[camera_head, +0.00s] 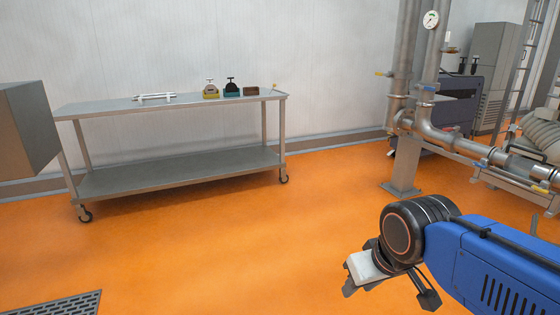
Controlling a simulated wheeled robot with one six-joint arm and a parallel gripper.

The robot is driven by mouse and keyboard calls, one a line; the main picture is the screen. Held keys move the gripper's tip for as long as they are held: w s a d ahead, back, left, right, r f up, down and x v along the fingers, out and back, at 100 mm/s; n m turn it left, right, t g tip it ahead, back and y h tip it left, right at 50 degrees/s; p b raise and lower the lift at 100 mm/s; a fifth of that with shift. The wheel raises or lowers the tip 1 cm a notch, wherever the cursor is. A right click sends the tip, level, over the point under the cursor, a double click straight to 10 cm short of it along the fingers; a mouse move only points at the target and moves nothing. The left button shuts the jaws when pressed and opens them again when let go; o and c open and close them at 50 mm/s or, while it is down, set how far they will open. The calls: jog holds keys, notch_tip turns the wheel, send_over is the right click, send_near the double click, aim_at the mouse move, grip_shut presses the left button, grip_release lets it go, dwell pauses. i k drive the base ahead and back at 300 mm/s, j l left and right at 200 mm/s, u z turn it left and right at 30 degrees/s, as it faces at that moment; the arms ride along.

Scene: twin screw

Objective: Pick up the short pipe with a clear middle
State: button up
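A short, slim, pale pipe-like piece (154,97) lies on the top of the steel cart at its left part, seemingly on small white supports. It is too small to tell whether its middle is clear. My gripper (389,294) is at the lower right, over the orange floor and far from the cart. Its two dark fingers stand apart with floor showing between them, and nothing shows held.
The wheeled steel cart (180,176) stands by the white wall. On it are a yellow-based item (210,91), a teal-based item (232,89) and a brown tray (251,92). Steel piping (460,142) stands right. A grey box (25,130) juts in left. Floor between is clear.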

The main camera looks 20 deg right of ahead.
aim_at(537, 172)
jog(key=i+z, duration=0.35)
jog(key=i, duration=1.25)
jog(key=i+l+z, duration=0.6)
jog(key=i+l, duration=0.05)
jog(key=i, duration=0.05)
